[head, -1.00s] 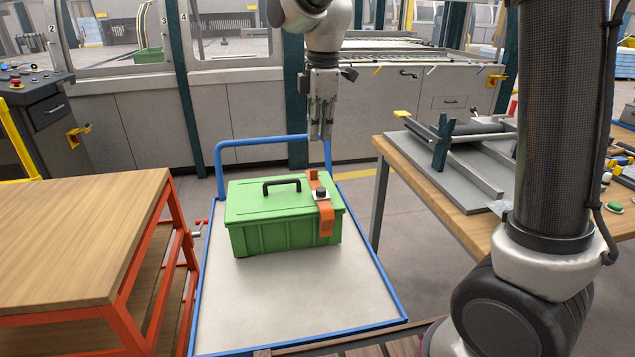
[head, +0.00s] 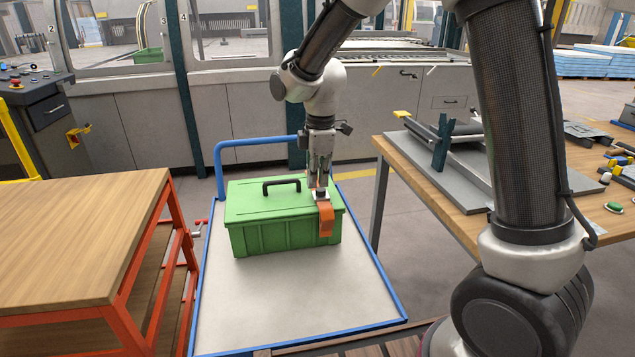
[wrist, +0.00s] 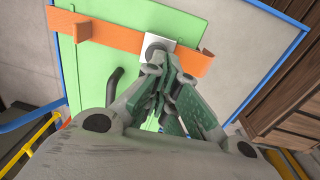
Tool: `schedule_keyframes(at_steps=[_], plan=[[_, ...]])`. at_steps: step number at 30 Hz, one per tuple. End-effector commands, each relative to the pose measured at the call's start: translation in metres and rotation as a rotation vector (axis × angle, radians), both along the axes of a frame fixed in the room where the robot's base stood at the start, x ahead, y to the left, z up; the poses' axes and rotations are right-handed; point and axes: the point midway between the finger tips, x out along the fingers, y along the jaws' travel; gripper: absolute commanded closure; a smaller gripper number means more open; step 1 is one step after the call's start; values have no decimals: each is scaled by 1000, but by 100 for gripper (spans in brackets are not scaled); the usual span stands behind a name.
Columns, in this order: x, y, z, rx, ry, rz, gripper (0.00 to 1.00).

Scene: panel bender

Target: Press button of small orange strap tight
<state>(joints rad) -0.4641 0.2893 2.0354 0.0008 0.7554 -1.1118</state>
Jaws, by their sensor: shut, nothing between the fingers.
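The orange strap (head: 326,218) lies across the right end of the green box (head: 270,212) and hangs down its front. It also shows in the wrist view (wrist: 115,38), with a white buckle plate (wrist: 148,42) on it. My gripper (head: 318,186) is shut and empty, pointing down over the buckle. In the wrist view its fingertips (wrist: 160,47) overlap the plate and hide the button. I cannot tell whether they touch it.
The box stands on a cart with a blue rim (head: 393,292) and bare space in front. A wooden table (head: 80,225) with an orange frame stands at left. A workbench (head: 440,222) with metal parts stands at right. The box's black handle (head: 281,184) rises beside the strap.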

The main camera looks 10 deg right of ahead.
Motion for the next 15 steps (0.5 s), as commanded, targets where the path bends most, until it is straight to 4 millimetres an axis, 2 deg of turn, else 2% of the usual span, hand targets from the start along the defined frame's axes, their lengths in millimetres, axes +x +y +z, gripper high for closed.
schedule_keyframes(at_steps=[5, 15], plan=[[1, 1, -12, 0, -1, 0, 100], [1, 1, -13, 1, -1, 0, 100]])
